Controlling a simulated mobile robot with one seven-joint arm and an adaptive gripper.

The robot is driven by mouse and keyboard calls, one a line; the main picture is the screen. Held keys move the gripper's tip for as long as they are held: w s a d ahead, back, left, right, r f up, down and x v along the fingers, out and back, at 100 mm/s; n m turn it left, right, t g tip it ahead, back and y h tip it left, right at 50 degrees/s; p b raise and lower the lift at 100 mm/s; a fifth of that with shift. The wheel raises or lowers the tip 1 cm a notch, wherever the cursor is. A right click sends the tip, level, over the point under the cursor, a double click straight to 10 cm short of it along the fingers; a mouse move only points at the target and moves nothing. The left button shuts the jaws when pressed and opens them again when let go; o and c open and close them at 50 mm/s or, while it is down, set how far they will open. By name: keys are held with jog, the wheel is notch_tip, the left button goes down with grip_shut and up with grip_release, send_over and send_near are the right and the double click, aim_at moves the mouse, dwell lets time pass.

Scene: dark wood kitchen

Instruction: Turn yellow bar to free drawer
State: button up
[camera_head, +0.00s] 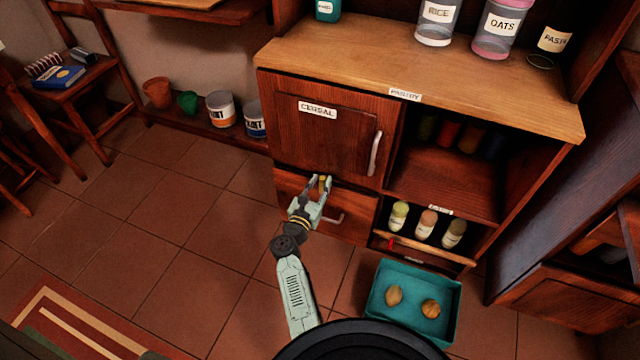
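The yellow bar (322,183) is a small piece at the top edge of the drawer, just under the cereal cupboard door. The drawer (350,213) is shut and has a curved metal handle (333,219) on its front. My gripper (324,182) reaches up to the drawer front, with its two fingers on either side of the yellow bar. The fingers look apart. I cannot tell whether they touch the bar. My gripper hides part of the drawer front and the bar's lower portion.
The cereal door (325,135) above is shut, with a vertical handle (375,153) at its right. An open shelf holds several bottles (426,222). A teal box (412,325) with two round brown items stands on the floor.

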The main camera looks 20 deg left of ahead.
grip_shut()
jog(key=shift+w+n, duration=0.1)
jog(key=shift+n, duration=0.2)
jog(key=n, duration=0.1)
jog(key=n+p, duration=0.1)
jog(key=n, duration=0.1)
jog(key=shift+a, duration=0.25)
jog(key=n+p, duration=0.1)
jog(key=n, duration=0.3)
jog(key=a+f+n+p, duration=0.1)
jog(key=n, duration=0.4)
jog(key=n+p, duration=0.2)
jog(key=n, duration=0.3)
jog(key=shift+a+f, duration=0.15)
jog(key=shift+f, duration=0.15)
jog(key=shift+n, duration=0.3)
